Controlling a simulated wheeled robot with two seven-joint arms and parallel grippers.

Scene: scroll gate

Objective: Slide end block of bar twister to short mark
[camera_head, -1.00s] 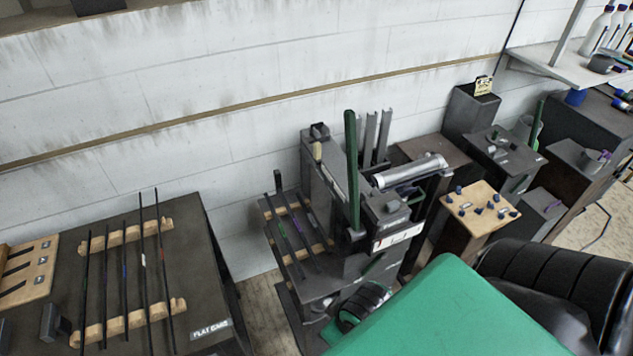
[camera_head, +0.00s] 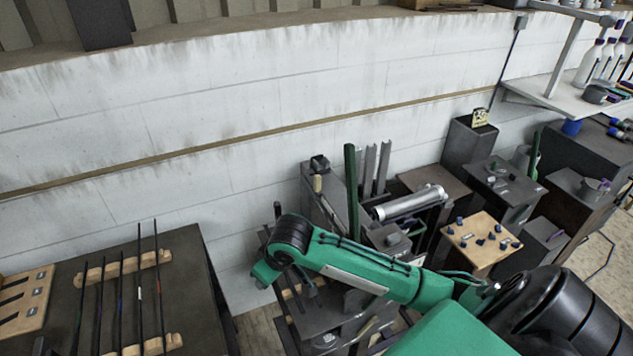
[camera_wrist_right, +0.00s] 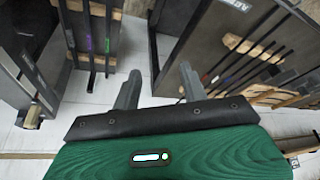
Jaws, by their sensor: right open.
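The bar twister (camera_head: 390,235), a dark grey machine with an upright green lever (camera_head: 351,190), stands mid-picture in the head view. My green right arm crosses in front of it and hides its lower front. I cannot pick out the end block or the short mark with certainty. My right gripper (camera_wrist_right: 160,88) is open and empty in the right wrist view, its two grey fingers apart and touching nothing. My left gripper is not in view.
A dark table with long bars on wooden racks (camera_head: 125,270) stands at left; its racks also show in the wrist view (camera_wrist_right: 255,52). Coloured bars on a rack (camera_wrist_right: 74,5) lie beyond the fingers. A wooden board with blue pieces (camera_head: 467,248) is at right. A white wall stands behind.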

